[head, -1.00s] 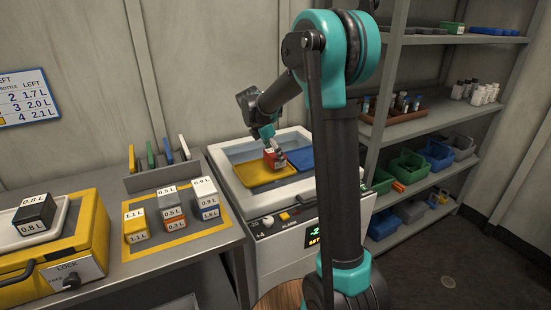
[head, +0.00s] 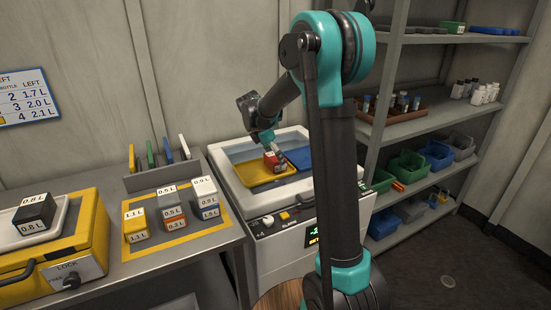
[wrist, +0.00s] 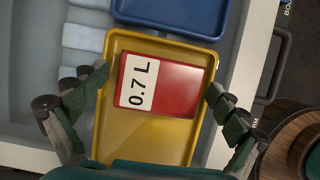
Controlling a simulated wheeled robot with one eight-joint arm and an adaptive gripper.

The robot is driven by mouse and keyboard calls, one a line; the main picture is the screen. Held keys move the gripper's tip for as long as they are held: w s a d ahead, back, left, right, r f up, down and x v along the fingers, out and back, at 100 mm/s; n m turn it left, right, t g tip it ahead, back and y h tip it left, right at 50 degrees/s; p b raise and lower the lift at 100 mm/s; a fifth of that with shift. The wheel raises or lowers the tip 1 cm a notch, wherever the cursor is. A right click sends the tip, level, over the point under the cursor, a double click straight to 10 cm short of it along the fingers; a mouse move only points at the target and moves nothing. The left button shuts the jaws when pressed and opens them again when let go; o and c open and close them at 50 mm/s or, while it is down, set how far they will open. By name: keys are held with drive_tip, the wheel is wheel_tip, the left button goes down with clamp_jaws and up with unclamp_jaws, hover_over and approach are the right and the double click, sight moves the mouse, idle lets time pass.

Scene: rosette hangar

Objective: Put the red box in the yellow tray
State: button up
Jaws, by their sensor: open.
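The red box (wrist: 175,88) has a white label reading 0.7 L and sits in the yellow tray (wrist: 130,150) in the wrist view. In the head view the red box (head: 270,160) shows at the right part of the yellow tray (head: 250,176). My gripper (wrist: 150,88) is open, with one finger on each side of the box and gaps between the fingers and the box. In the head view my gripper (head: 274,150) is just above the box and partly hides it.
A blue tray (head: 300,157) lies right beside the yellow one inside the white machine (head: 240,200). Several labelled boxes stand on the bench to the left, including a yellow one (head: 136,224). A shelf (head: 425,115) with bins stands at right.

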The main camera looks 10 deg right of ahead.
drive_tip(key=v, duration=1.2)
drive_tip(key=s+d+f+m, duration=0.2)
drive_tip(key=s+m, duration=0.1)
drive_tip(key=s, duration=0.1)
drive_tip(key=s+d+f+m+y, duration=0.1)
drive_tip(key=s+d+f+m, duration=0.1)
drive_tip(key=s+f+m, duration=0.1)
drive_tip(key=s+d+f+m+y, duration=0.1)
drive_tip(key=s+d+f+m, duration=0.1)
drive_tip(key=s, duration=0.3)
drive_tip(key=shift+s+d+f+m+t, duration=0.2)
drive_tip(key=shift+f+m+t, duration=0.2)
drive_tip(key=shift+f+m, duration=0.15)
drive_tip(key=s+d+f+m+t+y, duration=0.1)
drive_tip(key=s+f+m, duration=0.4)
drive_tip(key=s, duration=0.3)
drive_tip(key=s+d+f+m+t+y, duration=0.1)
drive_tip(key=s+f+m, duration=0.5)
drive_tip(key=s+m, duration=0.1)
drive_tip(key=shift+s, duration=0.85)
